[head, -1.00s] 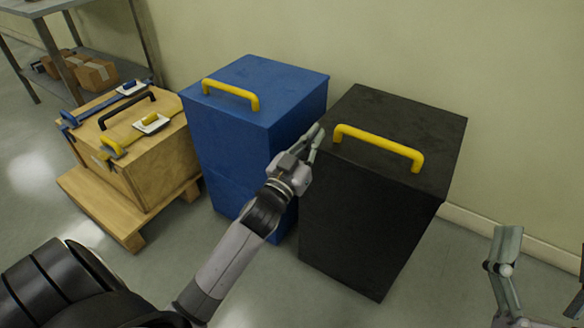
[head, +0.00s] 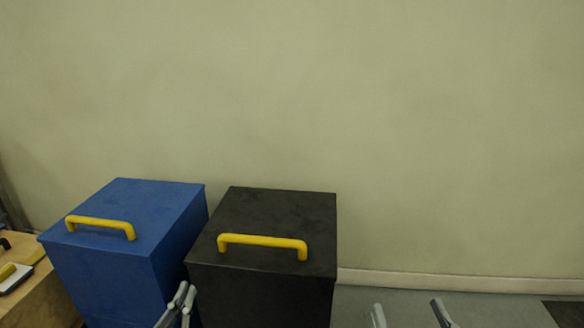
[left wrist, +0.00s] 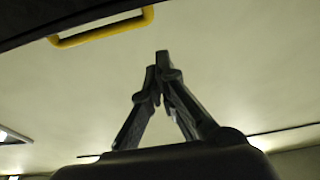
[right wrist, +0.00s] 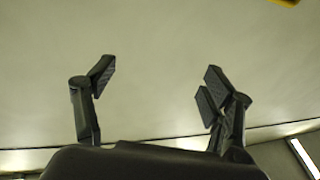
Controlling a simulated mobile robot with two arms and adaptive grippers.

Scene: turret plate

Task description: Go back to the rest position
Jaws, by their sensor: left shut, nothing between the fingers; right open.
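My left gripper (head: 184,296) shows at the bottom of the head view, in front of the black box's lower front. In the left wrist view its fingers (left wrist: 160,62) come together at the tips with nothing between them. My right gripper (head: 408,308) shows at the bottom of the head view, right of the black box. In the right wrist view its fingers (right wrist: 155,75) stand wide apart and empty. Only the fingertips show in the head view; both arms are out of it.
A blue box (head: 125,215) and a black box (head: 270,215), each with a yellow handle on its lid, stand by the wall. A wooden crate (head: 45,300) is partly seen at the lower left. Floor shows right of the black box, with a dark patch (head: 567,312) at the far right.

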